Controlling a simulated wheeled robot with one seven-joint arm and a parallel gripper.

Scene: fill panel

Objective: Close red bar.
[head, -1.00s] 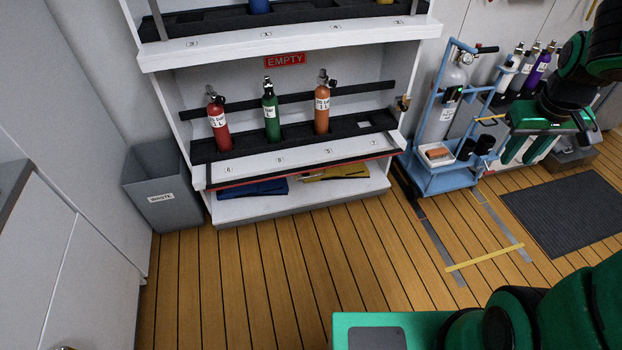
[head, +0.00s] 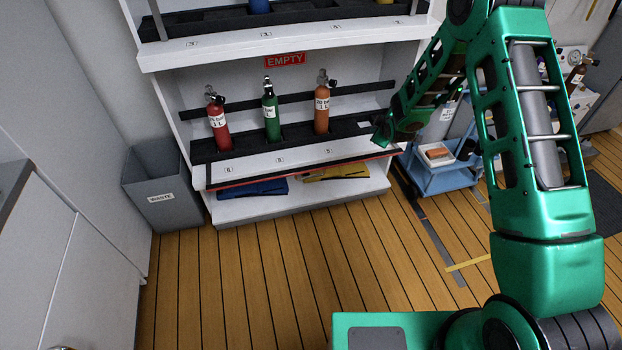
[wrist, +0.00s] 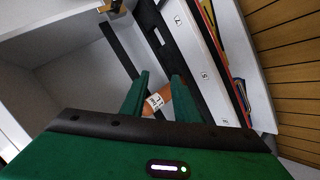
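The red bar (head: 330,167) is a long thin bar with black and red edges. It lies low along the front edge of the middle shelf, below the cylinders. In the wrist view, the bar (wrist: 226,70) runs along the right side, beside the numbered white edge. My gripper (head: 381,133) is at the right end of this shelf, above the bar and apart from it. In the wrist view, the fingers of my gripper (wrist: 160,92) are spread and empty. The orange cylinder shows behind the gap between them.
Red (head: 218,120), green (head: 270,112) and orange (head: 321,108) cylinders stand in the shelf's black rack; the orange one is nearest my gripper. A blue trolley (head: 445,176) stands right of the shelf. A grey waste bin (head: 160,195) stands left. The wooden floor in front is clear.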

